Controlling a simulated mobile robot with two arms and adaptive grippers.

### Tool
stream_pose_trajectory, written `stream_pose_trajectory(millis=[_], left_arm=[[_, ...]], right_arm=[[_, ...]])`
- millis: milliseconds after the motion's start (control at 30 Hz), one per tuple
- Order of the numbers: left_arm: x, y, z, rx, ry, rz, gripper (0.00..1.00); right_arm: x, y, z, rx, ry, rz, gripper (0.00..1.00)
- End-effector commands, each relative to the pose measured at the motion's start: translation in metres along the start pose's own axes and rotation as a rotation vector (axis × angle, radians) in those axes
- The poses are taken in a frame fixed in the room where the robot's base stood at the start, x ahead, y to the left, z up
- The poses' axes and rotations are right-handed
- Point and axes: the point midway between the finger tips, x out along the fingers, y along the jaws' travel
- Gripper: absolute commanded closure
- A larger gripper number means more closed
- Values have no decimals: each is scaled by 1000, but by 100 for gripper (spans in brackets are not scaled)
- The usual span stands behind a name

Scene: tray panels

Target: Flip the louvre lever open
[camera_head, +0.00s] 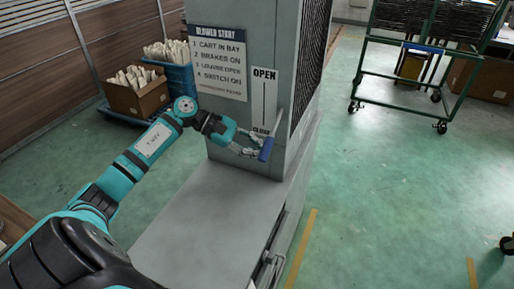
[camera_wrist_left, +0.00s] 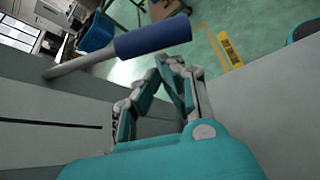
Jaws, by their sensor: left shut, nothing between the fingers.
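The louvre lever (camera_head: 266,149) has a blue grip and sits low on the grey cabinet's front, at the lower, "CLOSE" end of the OPEN/CLOSE label. In the left wrist view the lever's blue grip (camera_wrist_left: 153,37) and grey rod stretch across the upper part, just beyond my fingertips. My left gripper (camera_head: 256,149) is shut and empty, right beside the lever on its left. In the left wrist view its fingers (camera_wrist_left: 172,62) come together just below the grip; I cannot tell whether they touch it. My right gripper is not in view.
The grey cabinet (camera_head: 235,115) bears an instruction sign (camera_head: 217,62) and an OPEN/CLOSE label (camera_head: 263,98). A flat grey ledge (camera_head: 205,215) juts out below. Boxes of gloves (camera_head: 138,92) stand behind on the left. A green cart (camera_head: 400,75) stands back right; floor between is clear.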

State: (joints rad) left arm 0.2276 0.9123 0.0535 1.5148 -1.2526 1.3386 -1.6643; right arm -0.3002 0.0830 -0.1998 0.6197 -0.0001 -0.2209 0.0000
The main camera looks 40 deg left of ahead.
Motion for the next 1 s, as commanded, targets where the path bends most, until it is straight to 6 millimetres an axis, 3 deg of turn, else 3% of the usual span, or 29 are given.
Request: stream_pose_trajectory(millis=[667,1000], left_arm=[[-6,-2,10,-79,-1,-49,100],[-16,-2,26,-193,1,-115,100]], right_arm=[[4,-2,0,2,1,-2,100],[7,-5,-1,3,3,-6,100]])
